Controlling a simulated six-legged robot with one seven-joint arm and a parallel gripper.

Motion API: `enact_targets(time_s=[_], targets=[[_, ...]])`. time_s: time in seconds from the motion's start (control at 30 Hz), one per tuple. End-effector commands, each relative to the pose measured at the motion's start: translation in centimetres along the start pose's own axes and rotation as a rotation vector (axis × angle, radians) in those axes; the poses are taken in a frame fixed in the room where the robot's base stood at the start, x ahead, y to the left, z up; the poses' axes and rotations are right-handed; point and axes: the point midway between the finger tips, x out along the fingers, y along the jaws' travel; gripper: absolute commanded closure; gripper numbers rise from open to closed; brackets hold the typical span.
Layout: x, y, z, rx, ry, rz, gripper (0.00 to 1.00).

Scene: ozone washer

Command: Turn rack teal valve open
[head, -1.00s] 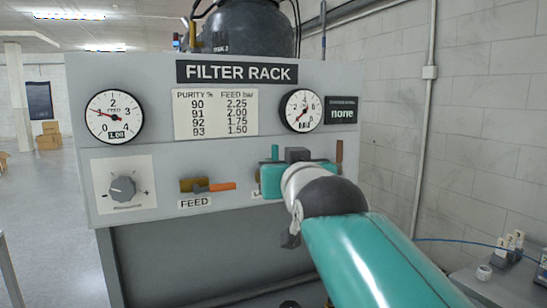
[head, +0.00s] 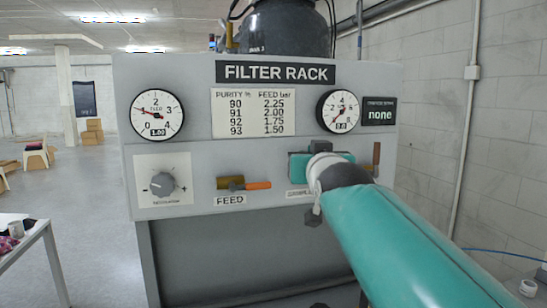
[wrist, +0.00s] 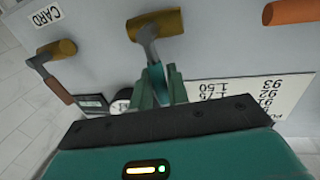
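The filter rack (head: 262,160) is a grey panel with gauges and a row of valves. The teal valve is the middle one. In the wrist view, which is upside down, its teal-tipped lever (wrist: 149,45) comes off a brass body (wrist: 153,25) and stands roughly upright on the real panel. My gripper (wrist: 163,88) has its teal fingers close together around the lever's tip and looks shut on it. In the head view my gripper (head: 320,165) and forearm hide this valve, and its label is partly covered.
An orange-handled FEED valve (head: 258,185) lies level to the left. A regulator knob (head: 162,184) is further left. A table (head: 38,231) stands at the left edge.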

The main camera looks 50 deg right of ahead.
Motion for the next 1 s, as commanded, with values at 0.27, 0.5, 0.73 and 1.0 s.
enact_targets(time_s=[0.27, 0.5, 0.73, 1.0], targets=[[0.0, 0.1, 0.0, 0.005, -0.002, 0.0, 1.0], [0.1, 0.3, 0.0, 0.062, -0.013, 0.0, 1.0], [0.2, 1.0, 0.1, 0.202, -0.042, -0.001, 1.0], [0.5, 2.1, 0.6, 0.443, -0.09, -0.001, 1.0]])
